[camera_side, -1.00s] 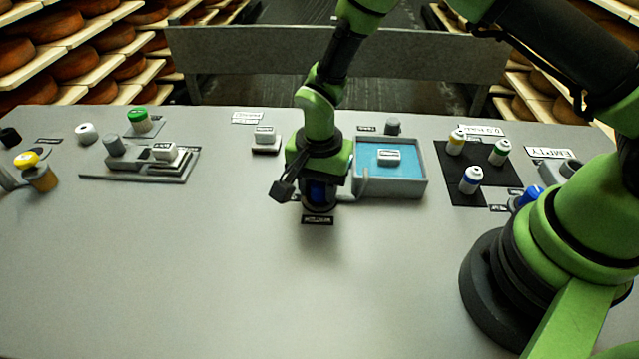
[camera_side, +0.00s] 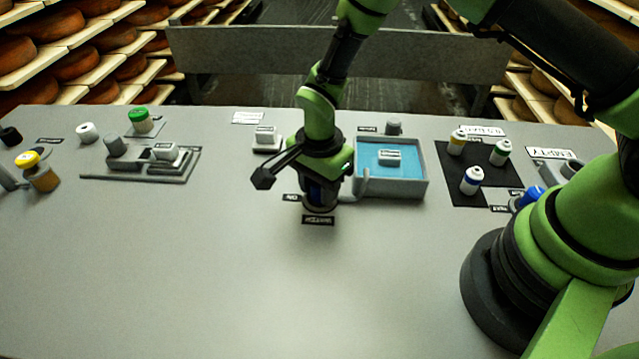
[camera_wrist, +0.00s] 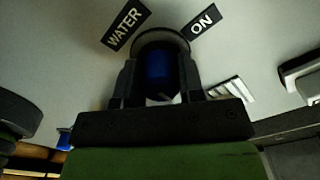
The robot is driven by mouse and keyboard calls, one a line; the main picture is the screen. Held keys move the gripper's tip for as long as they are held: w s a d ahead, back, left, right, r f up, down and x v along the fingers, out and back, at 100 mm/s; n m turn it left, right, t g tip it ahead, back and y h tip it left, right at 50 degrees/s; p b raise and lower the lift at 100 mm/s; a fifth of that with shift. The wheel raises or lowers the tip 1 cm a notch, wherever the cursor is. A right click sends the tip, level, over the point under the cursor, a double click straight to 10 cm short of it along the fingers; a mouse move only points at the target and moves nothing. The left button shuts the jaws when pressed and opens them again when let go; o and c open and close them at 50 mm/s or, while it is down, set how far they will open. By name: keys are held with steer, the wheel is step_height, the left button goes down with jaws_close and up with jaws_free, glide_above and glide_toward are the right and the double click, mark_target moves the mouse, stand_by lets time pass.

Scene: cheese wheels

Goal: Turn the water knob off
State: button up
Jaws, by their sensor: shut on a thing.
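The blue water knob (camera_wrist: 158,68) sits between my gripper's two dark fingers in the wrist view. My gripper (camera_wrist: 160,80) is shut on it, with a finger on each side. The labels "WATER" (camera_wrist: 126,24) and "ON" (camera_wrist: 204,19) lie on the table beyond the knob. In the side view my gripper (camera_side: 320,198) points down over the knob at the middle of the table, and its body hides most of the knob. The "WATER" label (camera_side: 318,220) is in front of it. A smaller label (camera_side: 291,198) is at its left.
A grey basin of blue water (camera_side: 410,170) with a spout stands just right of my gripper. A white block on a dark base (camera_side: 265,138) is close behind left. Several capped bottles (camera_side: 471,180) stand on a black mat at right. The front of the table is clear.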

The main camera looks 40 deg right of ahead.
steer(key=o, duration=0.9)
step_height(320, 180, up, 10)
steer(key=shift+r, duration=0.1)
steer(key=s+d+r+n+t+y, duration=0.1)
steer(key=s+d+r+n+t, duration=0.25)
steer(key=r, duration=0.55)
steer(key=s+d+r+n+t+y, duration=0.1)
steer(key=s+d+r+n, duration=0.25)
steer(key=s+r, duration=0.45)
steer(key=s+r+n+t, duration=0.1)
steer(key=s, duration=0.1)
steer(key=s+r+n, duration=0.1)
steer(key=s+n, duration=0.1)
steer(key=s+r+n+t, duration=0.1)
steer(key=s, duration=0.1)
steer(key=shift+s+d+n+t, duration=0.2)
steer(key=shift+s+n+t, duration=0.15)
steer(key=shift+n, duration=0.05)
